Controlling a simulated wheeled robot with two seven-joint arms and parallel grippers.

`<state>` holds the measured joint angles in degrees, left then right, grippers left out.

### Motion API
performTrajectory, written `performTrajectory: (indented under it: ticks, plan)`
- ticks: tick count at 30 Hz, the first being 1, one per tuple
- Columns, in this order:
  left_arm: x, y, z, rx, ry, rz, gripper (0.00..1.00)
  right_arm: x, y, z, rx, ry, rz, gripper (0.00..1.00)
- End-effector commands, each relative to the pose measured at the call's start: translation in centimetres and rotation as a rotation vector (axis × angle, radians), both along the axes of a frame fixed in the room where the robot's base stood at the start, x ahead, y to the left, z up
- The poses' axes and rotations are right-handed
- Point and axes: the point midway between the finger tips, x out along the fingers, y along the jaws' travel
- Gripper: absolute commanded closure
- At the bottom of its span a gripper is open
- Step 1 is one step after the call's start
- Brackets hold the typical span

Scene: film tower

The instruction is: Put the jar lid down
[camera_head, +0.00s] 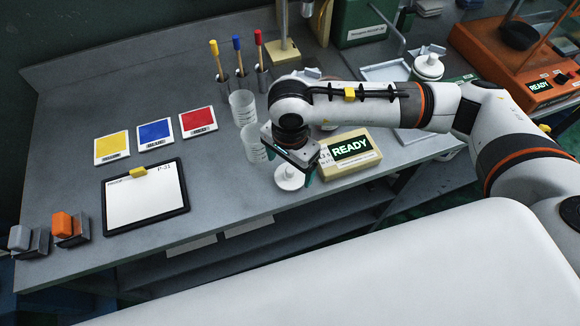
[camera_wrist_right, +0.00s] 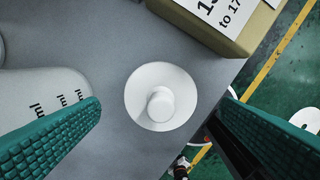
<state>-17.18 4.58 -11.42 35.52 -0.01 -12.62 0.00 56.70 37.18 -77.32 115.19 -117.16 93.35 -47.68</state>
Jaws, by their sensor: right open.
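The jar lid (camera_head: 289,178) is a round white disc with a knob. It lies flat on the grey bench near the front edge, knob up. In the right wrist view the lid (camera_wrist_right: 161,97) shows whole on the bench, between and beyond the two green ribbed fingers. My right gripper (camera_head: 296,170) is open above the lid, pointing down, with no finger touching it in the wrist view. In the head view the gripper hides part of the lid's surroundings. My left gripper is not in view.
A cream box with a READY display (camera_head: 350,152) stands just right of the lid. Clear measuring beakers (camera_head: 243,108) stand behind and left. A clipboard (camera_head: 146,196) and colour cards (camera_head: 155,133) lie at left. Bare bench (camera_head: 225,190) lies between clipboard and lid.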

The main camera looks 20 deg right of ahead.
Motion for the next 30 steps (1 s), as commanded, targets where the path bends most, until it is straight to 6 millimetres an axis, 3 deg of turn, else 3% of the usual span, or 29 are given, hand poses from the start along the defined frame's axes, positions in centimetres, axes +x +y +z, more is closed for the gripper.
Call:
performTrajectory:
  ticks: [6, 13, 19, 30]
  plan:
    - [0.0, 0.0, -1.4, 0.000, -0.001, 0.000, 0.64, 0.1, 0.0, 4.7, 0.001, -0.006, 0.002, 0.14]
    - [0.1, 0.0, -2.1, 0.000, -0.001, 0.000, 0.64, 0.0, 0.0, 8.7, 0.001, -0.003, 0.001, 0.14]
    - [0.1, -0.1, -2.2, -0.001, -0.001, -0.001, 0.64, 0.0, 0.0, 10.0, -0.001, -0.001, 0.001, 0.14]
    - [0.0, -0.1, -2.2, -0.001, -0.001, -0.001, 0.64, 0.0, 0.0, 10.0, -0.001, 0.001, 0.001, 0.14]
